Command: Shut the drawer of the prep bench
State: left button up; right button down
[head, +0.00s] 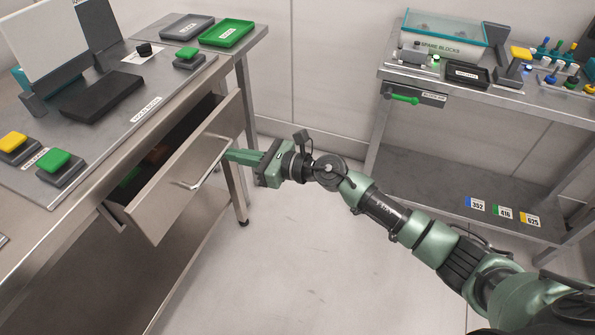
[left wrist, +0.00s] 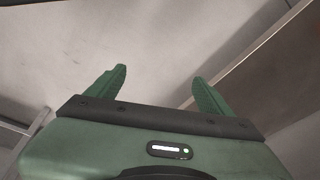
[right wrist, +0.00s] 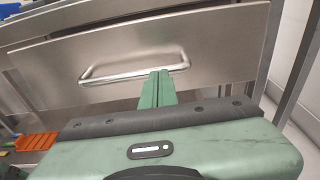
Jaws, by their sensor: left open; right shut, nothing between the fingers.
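The prep bench (head: 150,130) stands at the left in the head view. Its drawer (head: 185,170) is pulled out, with a steel front and a bar handle (head: 208,165). My right gripper (head: 228,155) is shut and empty, its fingertips at the drawer front near the handle's far end. In the right wrist view the closed fingers (right wrist: 158,78) overlap the right end of the handle (right wrist: 135,68); whether they touch it I cannot tell. My left gripper (left wrist: 160,85) is open and empty in the left wrist view, and is not seen in the head view.
A second bench (head: 490,90) with a clear bin (head: 445,35) and small parts stands at the back right. The floor between the benches is clear.

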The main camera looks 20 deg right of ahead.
aim_at(211, 144)
jog(key=x, duration=0.3)
jog(key=b+x, duration=0.1)
jog(key=x, duration=0.1)
jog(key=r+x, duration=0.1)
jog(key=x, duration=0.2)
jog(key=shift+w+a+f, duration=0.1)
jog(key=shift+w+a, duration=0.15)
jog(key=shift+a, duration=0.05)
jog(key=shift+w+a, duration=0.1)
jog(key=shift+a, duration=0.05)
pick_arm(q)
notch_tip(211, 144, up, 6)
jog(key=shift+s+d, duration=0.4)
pick_arm(e)
jog(key=shift+r, duration=0.3)
pick_arm(q)
jog(key=shift+r, duration=0.1)
pick_arm(e)
jog(key=shift+r, duration=0.1)
pick_arm(q)
jog(key=shift+b, duration=0.3)
pick_arm(e)
jog(key=shift+w, duration=0.1)
